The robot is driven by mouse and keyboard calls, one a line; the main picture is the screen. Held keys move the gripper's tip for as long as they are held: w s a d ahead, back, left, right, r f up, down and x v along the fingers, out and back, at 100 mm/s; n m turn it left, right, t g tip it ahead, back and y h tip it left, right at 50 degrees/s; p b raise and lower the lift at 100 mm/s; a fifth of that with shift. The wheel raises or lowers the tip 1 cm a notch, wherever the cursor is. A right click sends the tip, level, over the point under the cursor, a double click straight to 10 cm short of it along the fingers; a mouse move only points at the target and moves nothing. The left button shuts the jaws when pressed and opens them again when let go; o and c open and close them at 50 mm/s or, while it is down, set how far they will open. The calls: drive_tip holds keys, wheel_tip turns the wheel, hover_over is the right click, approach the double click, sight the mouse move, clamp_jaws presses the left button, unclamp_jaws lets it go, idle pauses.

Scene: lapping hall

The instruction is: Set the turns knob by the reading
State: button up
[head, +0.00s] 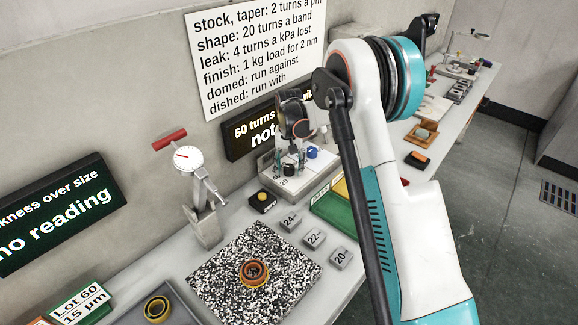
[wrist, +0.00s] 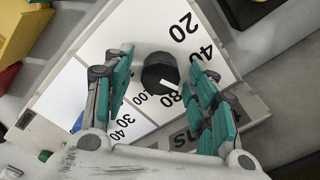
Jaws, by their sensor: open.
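In the wrist view a black knob (wrist: 158,73) stands on a white dial plate marked 20, 40, 80 and 100. In the head view my gripper (head: 290,160) is over the control box (head: 310,178), which also has a blue knob (head: 312,152). A wall display (head: 245,146) shows "60 turns" and is partly hidden by my arm. Another display (head: 60,215) shows "no reading".
A wall notice (head: 255,50) lists turn rules, including "stock, taper: 2 turns a µm". A dial gauge (head: 188,158) stands left of the box. A speckled plate (head: 215,265) holds an orange ring (head: 253,271). Blocks marked 24, 22, 20 lie nearby.

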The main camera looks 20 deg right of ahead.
sight(289, 166)
wheel_tip(289, 166, up, 12)
idle(0.5)
drive_tip(key=s+r+n+t, duration=0.1)
drive_tip(key=s+r+t, duration=0.1)
drive_tip(key=s+r, duration=0.65)
drive_tip(key=s+r+n+t, duration=0.1)
drive_tip(key=s+r+t, duration=0.1)
drive_tip(key=s+r, duration=0.65)
drive_tip(key=s+f+n+t, duration=0.1)
drive_tip(key=s+f, duration=0.2)
drive_tip(key=s, duration=0.7)
drive_tip(key=s+f+t, duration=0.2)
drive_tip(key=s+f, duration=0.1)
drive_tip(key=s, duration=0.8)
drive_tip(key=shift+s+f+n, duration=0.3)
drive_tip(key=shift+f+n, duration=0.1)
